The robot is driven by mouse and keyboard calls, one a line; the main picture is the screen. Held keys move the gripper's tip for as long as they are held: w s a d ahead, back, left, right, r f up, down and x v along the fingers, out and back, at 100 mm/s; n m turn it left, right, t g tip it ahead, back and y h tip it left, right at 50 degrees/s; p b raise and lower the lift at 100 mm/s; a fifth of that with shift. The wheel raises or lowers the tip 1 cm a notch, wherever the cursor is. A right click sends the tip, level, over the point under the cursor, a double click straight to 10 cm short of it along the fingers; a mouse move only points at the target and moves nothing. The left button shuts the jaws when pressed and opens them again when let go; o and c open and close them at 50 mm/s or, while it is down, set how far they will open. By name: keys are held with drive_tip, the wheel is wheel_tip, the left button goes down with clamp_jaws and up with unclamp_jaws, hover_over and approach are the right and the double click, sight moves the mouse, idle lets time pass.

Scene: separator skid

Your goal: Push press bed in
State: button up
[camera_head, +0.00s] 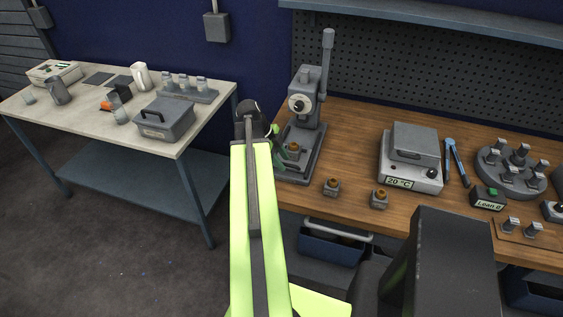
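The grey arbor press (307,105) stands at the left end of the wooden bench, its lever pointing up. Its dark grey press bed (299,174) lies low at the press's front, with a small part with a copper-coloured middle on it. My lime-green arm reaches forward from the bottom of the view. My gripper (277,146) is at the left front of the press, beside the bed and the small part. My arm's dark wrist covers part of this area. I cannot tell whether the gripper touches the bed, or whether its fingers are apart.
Two small copper-topped blocks (332,187) (379,199) sit near the bench's front edge, right of the press. A grey heater box (411,158) reading 20 °C stands farther right, beside blue pliers (455,161) and a round holder (511,170). A separate pale table (84,110) is left.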

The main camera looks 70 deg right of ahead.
clamp_jaws()
idle(1.3)
